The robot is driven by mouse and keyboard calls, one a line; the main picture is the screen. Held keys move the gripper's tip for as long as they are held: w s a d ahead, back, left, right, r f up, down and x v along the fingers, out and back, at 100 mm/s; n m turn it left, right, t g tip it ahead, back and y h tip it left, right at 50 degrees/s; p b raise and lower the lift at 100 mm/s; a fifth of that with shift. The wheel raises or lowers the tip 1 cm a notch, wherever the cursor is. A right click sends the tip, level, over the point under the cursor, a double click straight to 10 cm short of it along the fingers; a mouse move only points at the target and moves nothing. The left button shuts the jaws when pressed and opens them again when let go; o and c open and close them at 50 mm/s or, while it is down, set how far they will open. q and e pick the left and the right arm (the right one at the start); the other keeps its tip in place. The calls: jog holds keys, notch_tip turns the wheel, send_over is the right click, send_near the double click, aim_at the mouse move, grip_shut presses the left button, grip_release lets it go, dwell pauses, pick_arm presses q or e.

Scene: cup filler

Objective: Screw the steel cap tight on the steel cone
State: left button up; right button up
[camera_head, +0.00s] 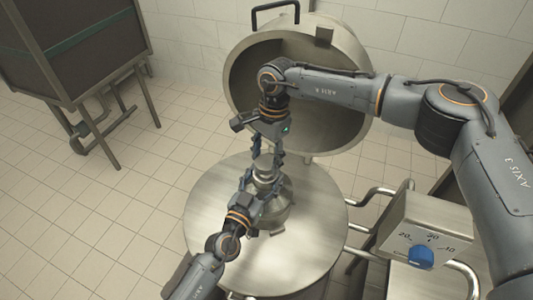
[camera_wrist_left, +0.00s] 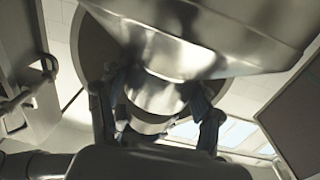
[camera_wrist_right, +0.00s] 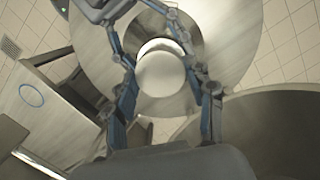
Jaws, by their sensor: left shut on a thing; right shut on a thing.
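The steel cone (camera_head: 283,211) stands upright on the round steel table (camera_head: 210,215), with the steel cap (camera_head: 264,164) at its top. My left gripper (camera_head: 262,187) comes in low from the front and is shut on the cone's neck (camera_wrist_left: 152,95), below the cap. My right gripper (camera_head: 266,157) points down from above and is shut on the cap, with a finger on each side of its round top (camera_wrist_right: 161,73). The thread is hidden, so I cannot tell how tight the cap sits.
A large open steel vessel (camera_head: 237,80) stands behind the table. A control box with a blue knob (camera_head: 421,257) and bent steel pipes (camera_head: 372,198) are at the right. A dark cabinet on legs (camera_head: 75,50) stands at the back left. The tabletop around the cone is clear.

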jog(key=shift+f, duration=0.35)
jog(key=shift+f, duration=0.6)
dwell(0.3)
